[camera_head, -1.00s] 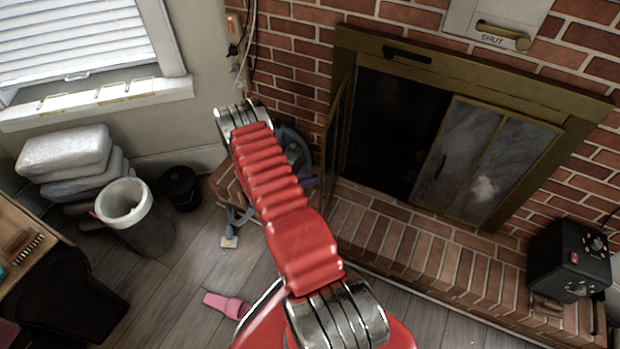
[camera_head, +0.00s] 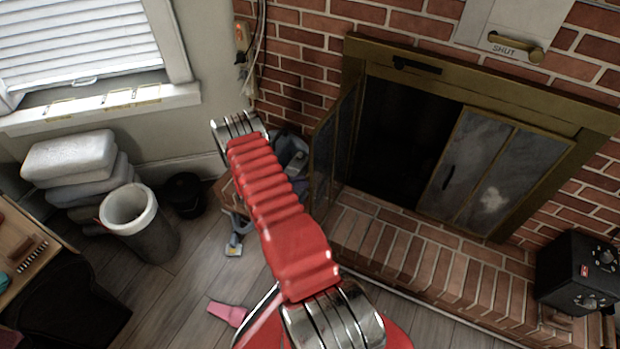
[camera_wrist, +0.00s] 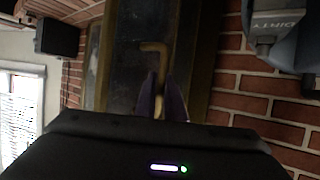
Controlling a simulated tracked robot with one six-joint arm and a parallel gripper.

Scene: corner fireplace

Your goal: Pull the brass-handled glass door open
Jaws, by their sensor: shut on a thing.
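The glass door (camera_head: 323,150) has a thin brass frame and stands swung out from the left side of the fireplace opening. In the wrist view its dark glass panel (camera_wrist: 124,70) fills the middle, with a bent brass handle (camera_wrist: 154,47) in front. My gripper (camera_wrist: 160,103) is shut on the lower part of this handle, its dark fingers on either side. In the head view my red arm hides the gripper and the handle.
The closed glass panels (camera_head: 485,170) cover the right of the opening. A brick hearth (camera_head: 400,245) runs below. A grey object marked DIRTY (camera_wrist: 270,28) is close right of the door in the wrist view. A black box (camera_head: 577,272) stands at the right; a bin (camera_head: 150,235) stands left.

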